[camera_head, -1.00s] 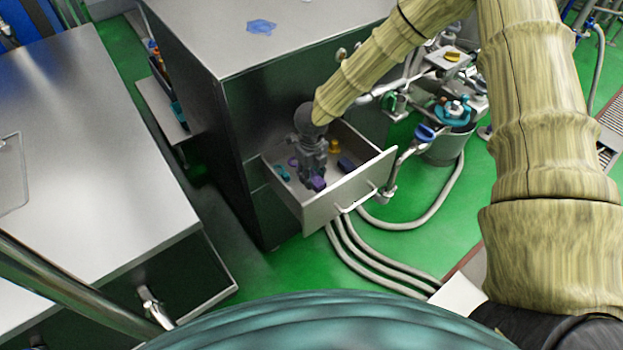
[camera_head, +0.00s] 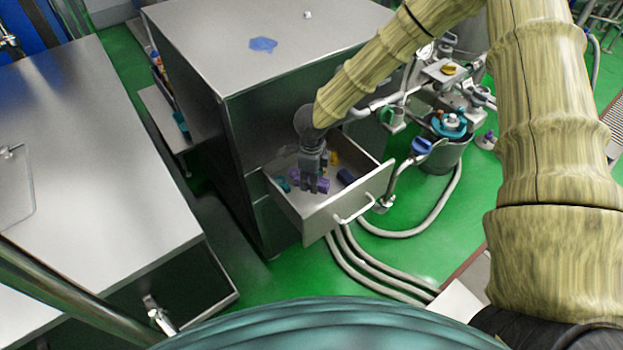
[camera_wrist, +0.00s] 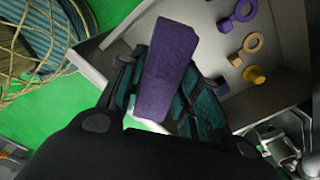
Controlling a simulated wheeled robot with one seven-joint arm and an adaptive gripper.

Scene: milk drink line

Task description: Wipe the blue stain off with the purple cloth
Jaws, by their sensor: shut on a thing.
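The blue stain (camera_head: 263,44) is a flat irregular patch on the grey metal cabinet top. The purple cloth (camera_wrist: 165,73) is a folded, oblong piece between my gripper's two dark fingers in the wrist view. My gripper (camera_wrist: 163,90) is shut on it. In the head view my gripper (camera_head: 316,186) points down at the open drawer (camera_head: 342,216), below the cabinet top, and the cloth (camera_head: 323,186) shows at its fingertips. I cannot tell whether the cloth still touches the drawer floor.
The drawer holds a yellow knob (camera_wrist: 254,74), a tan ring bolt (camera_wrist: 246,47), a purple ring bolt (camera_wrist: 239,14) and a dark blue piece (camera_head: 346,177). A small white thing (camera_head: 307,15) lies on the cabinet top behind the stain. Pipes and a bucket (camera_head: 441,157) stand right of the drawer.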

